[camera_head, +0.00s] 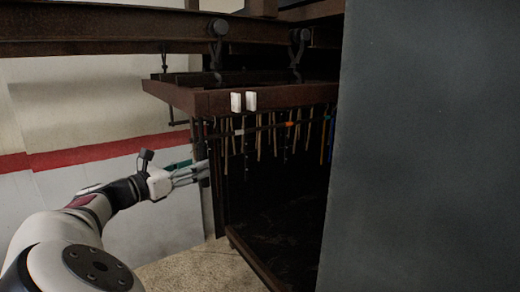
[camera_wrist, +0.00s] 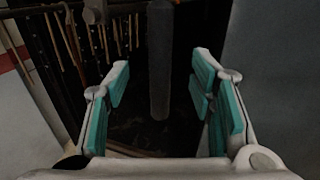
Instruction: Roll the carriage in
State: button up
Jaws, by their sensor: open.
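The carriage (camera_head: 205,101) is a reddish-brown frame hung by hooks and round rollers (camera_head: 218,28) from a dark overhead rail (camera_head: 100,42). Several thin rods and tools (camera_head: 260,140) hang beneath it. Two small white blocks (camera_head: 243,101) sit on its front edge. My gripper (camera_head: 201,172) is below the carriage's left front part, apart from its frame. In the wrist view my gripper (camera_wrist: 160,78) is open, with teal pads facing each other. A dark upright bar (camera_wrist: 160,70) shows in the gap between the fingers; I cannot tell its depth or whether it touches them.
A large dark grey panel (camera_head: 430,150) blocks the right side. A dark recess with a low frame edge (camera_head: 255,262) lies under the carriage. A pale wall with a red stripe (camera_head: 100,152) stands at the left. Bare floor (camera_head: 185,270) shows at the lower middle.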

jog(key=shift+x, duration=1.2)
grip_shut()
